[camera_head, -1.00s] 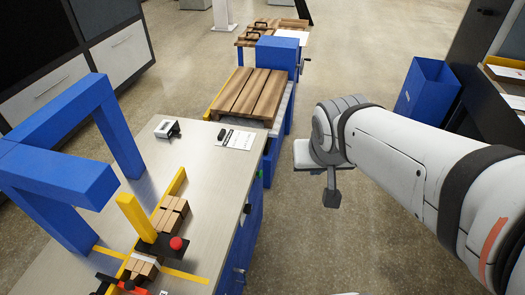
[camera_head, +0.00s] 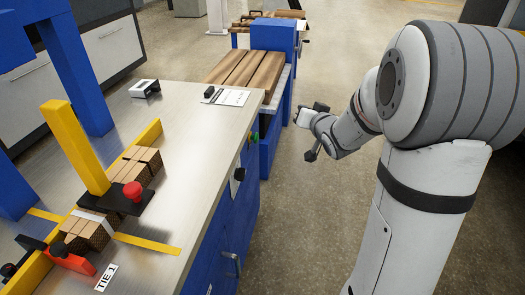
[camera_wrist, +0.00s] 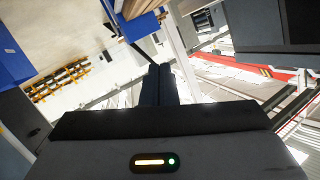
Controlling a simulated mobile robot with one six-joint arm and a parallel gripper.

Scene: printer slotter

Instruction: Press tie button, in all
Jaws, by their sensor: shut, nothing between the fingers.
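A "TIE 1" label (camera_head: 106,278) lies on the near end of the metal bench. A red round button (camera_head: 132,191) stands on a black plate by the yellow post (camera_head: 75,145). Which of these is the tie button I cannot tell. My gripper (camera_head: 312,155) is beyond the bench's right side, over the floor, well apart from the buttons. In the wrist view its dark fingers (camera_wrist: 158,85) are shut together and empty.
The bench top (camera_head: 190,135) has a clear middle. A blue frame (camera_head: 80,70) rises at its left. A wooden-slat pallet (camera_head: 245,75) and a blue box (camera_head: 275,35) stand behind. A paper (camera_head: 230,97) lies at the far edge. Open floor (camera_head: 280,215) is to the right.

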